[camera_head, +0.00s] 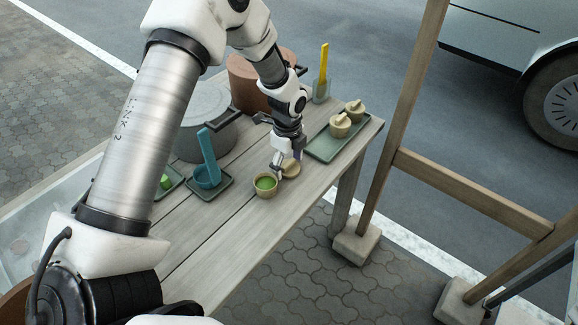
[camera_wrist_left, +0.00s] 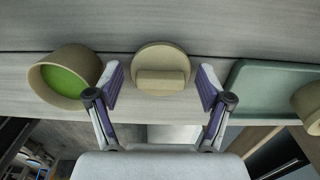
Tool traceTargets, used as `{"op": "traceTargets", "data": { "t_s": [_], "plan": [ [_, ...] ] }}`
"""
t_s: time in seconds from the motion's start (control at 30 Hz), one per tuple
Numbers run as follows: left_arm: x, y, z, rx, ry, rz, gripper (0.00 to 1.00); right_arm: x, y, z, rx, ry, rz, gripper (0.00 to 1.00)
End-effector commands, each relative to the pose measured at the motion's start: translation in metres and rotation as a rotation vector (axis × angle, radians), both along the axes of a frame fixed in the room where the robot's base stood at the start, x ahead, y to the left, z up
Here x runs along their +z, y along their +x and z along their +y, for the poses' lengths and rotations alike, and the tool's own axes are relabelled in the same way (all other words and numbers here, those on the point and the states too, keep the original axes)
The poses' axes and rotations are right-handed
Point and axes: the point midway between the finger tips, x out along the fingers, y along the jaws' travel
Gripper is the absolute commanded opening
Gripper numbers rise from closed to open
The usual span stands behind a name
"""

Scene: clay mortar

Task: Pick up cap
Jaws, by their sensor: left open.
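The cap (camera_head: 291,169) is a round beige lid with a bar handle, lying on the grey wooden table beside a beige cup (camera_head: 265,185) with green contents. In the left wrist view the cap (camera_wrist_left: 160,62) sits centred between the finger pads. My left gripper (camera_head: 287,164) is low over it, pointing down; it also shows in the left wrist view (camera_wrist_left: 161,86), open and empty with one finger on each side of the cap. In the head view the gripper hides part of the cap. My right gripper is not in view.
The green-filled cup (camera_wrist_left: 54,85) is close left in the wrist view.

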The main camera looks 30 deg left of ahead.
Motion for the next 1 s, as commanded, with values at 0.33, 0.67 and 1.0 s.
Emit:
{"op": "traceTargets", "data": {
  "t_s": [0.33,0.67,1.0],
  "plan": [
    [-0.002,0.000,0.000,0.000,0.000,-0.001,0.53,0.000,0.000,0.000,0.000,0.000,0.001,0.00],
    [-0.002,0.000,0.000,0.000,0.000,-0.001,0.53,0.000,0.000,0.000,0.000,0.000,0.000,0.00],
    [0.030,0.002,0.000,0.000,0.000,-0.005,0.53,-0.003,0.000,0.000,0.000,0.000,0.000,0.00]
  ]
}}
